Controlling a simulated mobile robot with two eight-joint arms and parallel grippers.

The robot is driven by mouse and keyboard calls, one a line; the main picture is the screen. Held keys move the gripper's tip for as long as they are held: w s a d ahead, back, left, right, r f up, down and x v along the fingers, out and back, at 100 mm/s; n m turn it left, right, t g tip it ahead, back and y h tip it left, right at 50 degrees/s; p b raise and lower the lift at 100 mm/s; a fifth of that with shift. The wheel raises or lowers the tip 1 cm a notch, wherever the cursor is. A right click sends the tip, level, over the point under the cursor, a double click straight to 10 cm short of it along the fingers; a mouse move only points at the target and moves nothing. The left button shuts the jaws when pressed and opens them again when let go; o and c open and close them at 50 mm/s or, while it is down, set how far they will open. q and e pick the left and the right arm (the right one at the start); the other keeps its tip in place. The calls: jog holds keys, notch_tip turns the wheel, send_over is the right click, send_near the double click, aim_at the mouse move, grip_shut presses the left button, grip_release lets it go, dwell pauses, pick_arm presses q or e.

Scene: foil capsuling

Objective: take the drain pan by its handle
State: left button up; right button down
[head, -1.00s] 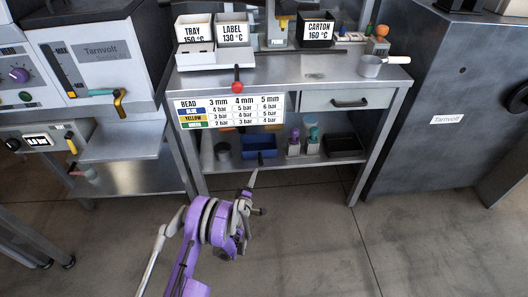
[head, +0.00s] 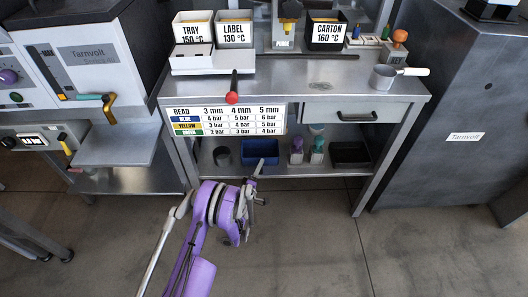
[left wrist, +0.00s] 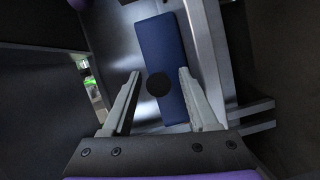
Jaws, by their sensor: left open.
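The drain pan (head: 384,77), a small round grey metal pan, stands on the right end of the bench top. Its pale straight handle (head: 414,71) points right, towards the bench's right edge. My left gripper (head: 259,168) is low in front of the bench, at the lower shelf, well below and left of the pan. In the left wrist view its two fingers (left wrist: 157,73) are spread with nothing held between them. My right gripper is not in view.
The blue bin (head: 260,152) sits on the lower shelf beside small bottles (head: 317,150) and a black tray (head: 350,154). A red-knobbed lever (head: 232,98) projects at the bench front. Label boxes (head: 327,33) stand at the back. A grey cabinet (head: 465,100) stands right.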

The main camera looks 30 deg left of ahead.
pick_arm(q)
jog(key=shift+s, duration=0.1)
jog(key=shift+c, duration=0.9)
grip_shut()
dwell(0.4)
